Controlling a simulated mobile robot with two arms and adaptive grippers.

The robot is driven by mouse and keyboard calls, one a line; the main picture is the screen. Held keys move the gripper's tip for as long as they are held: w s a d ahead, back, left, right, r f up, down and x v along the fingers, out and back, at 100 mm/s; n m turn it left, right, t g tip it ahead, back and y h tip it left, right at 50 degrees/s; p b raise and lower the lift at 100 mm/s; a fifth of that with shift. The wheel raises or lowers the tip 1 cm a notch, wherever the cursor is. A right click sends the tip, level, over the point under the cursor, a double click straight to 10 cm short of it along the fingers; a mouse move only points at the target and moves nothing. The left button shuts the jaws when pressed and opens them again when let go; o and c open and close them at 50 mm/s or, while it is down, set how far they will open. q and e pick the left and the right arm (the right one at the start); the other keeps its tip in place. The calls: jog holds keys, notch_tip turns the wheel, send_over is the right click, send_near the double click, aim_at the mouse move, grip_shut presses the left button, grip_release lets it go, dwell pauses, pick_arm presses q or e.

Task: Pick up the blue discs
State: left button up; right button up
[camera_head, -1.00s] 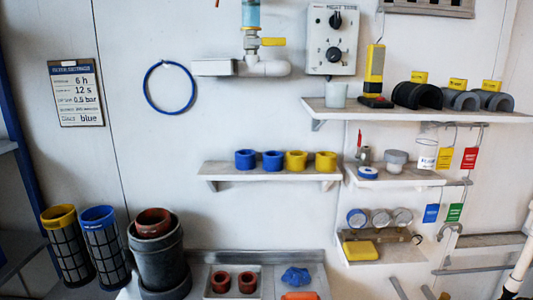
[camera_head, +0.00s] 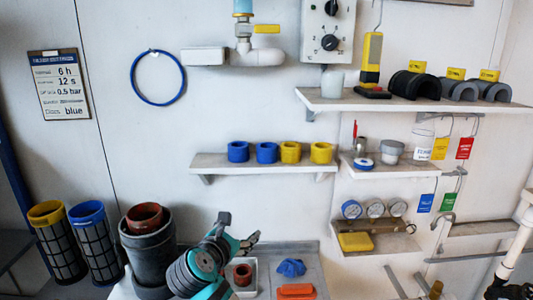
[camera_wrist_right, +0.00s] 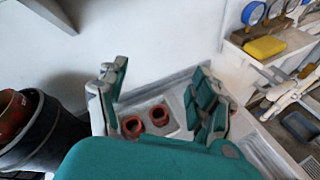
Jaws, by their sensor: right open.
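Two short blue cylinders with hollow tops (camera_head: 238,152) (camera_head: 267,153) stand at the left of the middle wall shelf (camera_head: 220,164) in the head view. I cannot tell whether these or other blue pieces are the discs. A card (camera_head: 59,84) on the wall carries the word "blue". My right gripper (camera_head: 237,232) is open and empty below that shelf, in front of the wall. In the right wrist view, its spread fingers (camera_wrist_right: 162,92) frame two red rings (camera_wrist_right: 145,122) lying beyond them. My left gripper is not in view.
Two yellow cylinders (camera_head: 306,152) stand beside the blue ones. A grey bin (camera_head: 148,255) and mesh baskets (camera_head: 90,235) stand at lower left. A blue crumpled cloth (camera_head: 291,267) and orange item (camera_head: 297,291) lie on the bench. Gauges (camera_head: 375,209) sit on a right shelf.

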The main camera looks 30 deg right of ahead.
aim_at(263, 149)
notch_tip(263, 149, up, 15)
jog(key=w+n+h, duration=0.2)
jog(key=n+h, duration=0.1)
jog(key=h, duration=0.1)
jog(key=shift+n, duration=0.3)
jog(key=p+x, duration=0.1)
jog(key=x, duration=0.4)
jog(key=p+x, duration=0.2)
jog(key=x, duration=0.4)
jog(key=p+x, duration=0.2)
jog(key=x, duration=0.4)
jog(key=shift+s+d+r, duration=0.15)
jog(key=shift+d+r, duration=0.1)
jog(key=shift+d+f, duration=0.1)
jog(key=shift+d, duration=0.1)
jog(key=shift+a, duration=0.15)
jog(key=shift+c, duration=0.7)
jog(key=c, duration=0.8)
